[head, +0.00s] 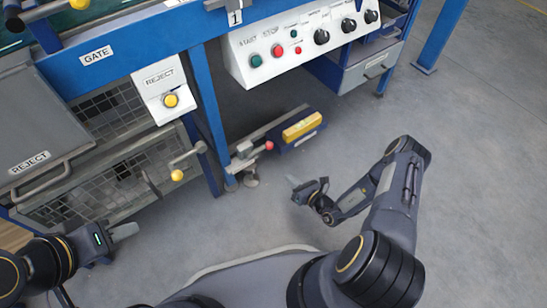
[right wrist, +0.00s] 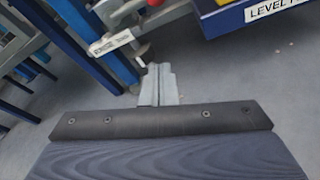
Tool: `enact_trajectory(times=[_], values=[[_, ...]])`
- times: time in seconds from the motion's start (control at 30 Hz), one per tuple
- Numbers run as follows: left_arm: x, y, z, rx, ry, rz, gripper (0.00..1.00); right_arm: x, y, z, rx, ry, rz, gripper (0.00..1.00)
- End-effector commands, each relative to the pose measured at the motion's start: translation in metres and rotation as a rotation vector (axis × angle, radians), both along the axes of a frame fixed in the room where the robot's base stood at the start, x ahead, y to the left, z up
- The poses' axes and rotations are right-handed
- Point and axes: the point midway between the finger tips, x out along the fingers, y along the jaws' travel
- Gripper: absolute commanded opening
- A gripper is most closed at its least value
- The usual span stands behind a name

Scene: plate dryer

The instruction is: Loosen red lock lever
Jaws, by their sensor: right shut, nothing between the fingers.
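A lever with a red ball knob (head: 268,146) sits low beside the blue frame leg in the head view, next to a blue box with a yellow level. In the right wrist view, a red part (right wrist: 155,3) shows at the top edge, above a pale labelled bar (right wrist: 112,43). My right gripper (head: 296,186) is shut and empty, to the right of and below the red knob in the head view, apart from it. Its fingers also show in the right wrist view (right wrist: 158,82). My left gripper (head: 128,231) is at the lower left, below the reject bin; its opening is unclear.
The blue machine frame has a control panel (head: 300,38) with buttons and knobs above. A blue box with a yellow level (head: 302,126) stands beside the lever. A grey reject bin (head: 38,125) and wire mesh are at left. Grey floor (head: 480,180) is free at right.

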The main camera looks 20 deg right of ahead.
Motion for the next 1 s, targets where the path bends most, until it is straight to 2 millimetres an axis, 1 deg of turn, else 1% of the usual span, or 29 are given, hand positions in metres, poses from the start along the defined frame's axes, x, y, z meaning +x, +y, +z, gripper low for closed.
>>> enact_trajectory(times=[0.13,0.27,0.6,0.67,0.7,0.8,1.0], values=[[0.0,0.0,-0.003,0.0,0.0,0.0,0.36,0.004,0.002,-0.002,0.0,-0.001,0.002,0.0],[0.0,0.0,-0.011,0.0,0.0,0.0,0.36,0.017,0.009,-0.007,0.0,-0.002,0.004,0.0],[0.0,0.0,-0.044,0.0,0.0,0.0,0.36,0.081,0.038,-0.025,-0.002,-0.004,0.005,0.0],[0.0,0.0,-0.049,0.0,0.0,0.0,0.36,0.091,0.043,-0.026,-0.001,-0.005,0.005,0.0],[0.0,0.0,-0.049,0.0,0.0,0.0,0.36,0.095,0.04,-0.018,-0.003,-0.005,0.002,0.0],[0.0,0.0,-0.053,0.0,0.0,0.0,0.36,0.102,0.038,-0.004,-0.002,-0.003,0.003,0.0],[0.0,0.0,-0.057,0.0,0.0,0.0,0.36,0.11,0.036,0.009,-0.001,-0.001,0.004,0.0]])
